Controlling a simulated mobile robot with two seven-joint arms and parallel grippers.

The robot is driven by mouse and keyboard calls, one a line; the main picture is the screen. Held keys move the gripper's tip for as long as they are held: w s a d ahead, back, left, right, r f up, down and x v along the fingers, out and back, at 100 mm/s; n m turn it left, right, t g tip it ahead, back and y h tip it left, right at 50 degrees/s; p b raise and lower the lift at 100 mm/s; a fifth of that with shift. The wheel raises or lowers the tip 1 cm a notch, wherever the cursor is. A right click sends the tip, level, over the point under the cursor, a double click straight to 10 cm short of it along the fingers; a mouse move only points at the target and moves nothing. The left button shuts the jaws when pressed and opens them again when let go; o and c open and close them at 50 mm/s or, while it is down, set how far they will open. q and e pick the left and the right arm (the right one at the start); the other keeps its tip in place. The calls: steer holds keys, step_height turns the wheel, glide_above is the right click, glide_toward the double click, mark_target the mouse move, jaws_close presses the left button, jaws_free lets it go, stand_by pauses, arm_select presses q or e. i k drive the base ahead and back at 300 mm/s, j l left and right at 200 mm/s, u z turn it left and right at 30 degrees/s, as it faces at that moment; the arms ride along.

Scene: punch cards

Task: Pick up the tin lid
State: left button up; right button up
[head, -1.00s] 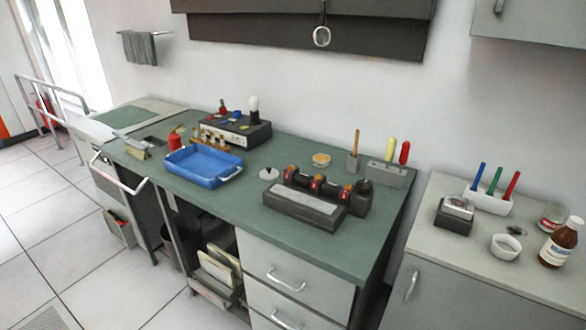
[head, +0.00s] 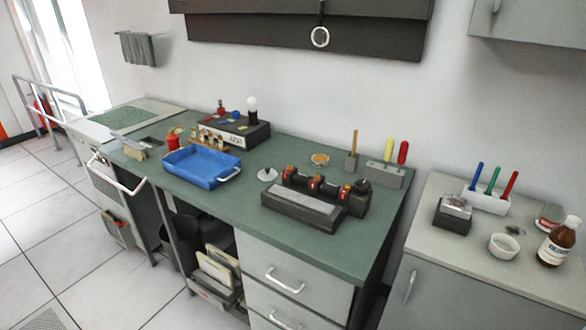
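A small round silvery disc with a raised knob, which looks like the tin lid (head: 267,175), lies flat on the green bench top (head: 210,200). It sits between the blue tray and the dark device with red-topped parts. A small round orange and white item (head: 320,160) lies behind that device; I cannot tell whether it is a tin. Neither of my grippers is in view.
The blue tray (head: 203,166) stands left of the lid, and the dark device (head: 302,207) stands to its right. A box with a bulb (head: 236,132) is behind. A tool holder (head: 385,174) stands at the back right. The bench front is clear.

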mark_target(266, 174)
steer(key=j+z, duration=0.1)
steer(key=z, duration=0.35)
steer(key=i+j+z, duration=0.1)
steer(key=z, duration=0.35)
steer(key=j+z, duration=0.3)
steer(key=j, duration=0.15)
steer(key=j+z, duration=0.3)
steer(key=j, duration=0.15)
steer(key=j+z, duration=0.25)
steer(key=j, duration=0.65)
steer(key=k+j, duration=0.1)
steer(key=j, duration=0.6)
steer(key=k+j, duration=0.1)
steer(key=j, duration=0.65)
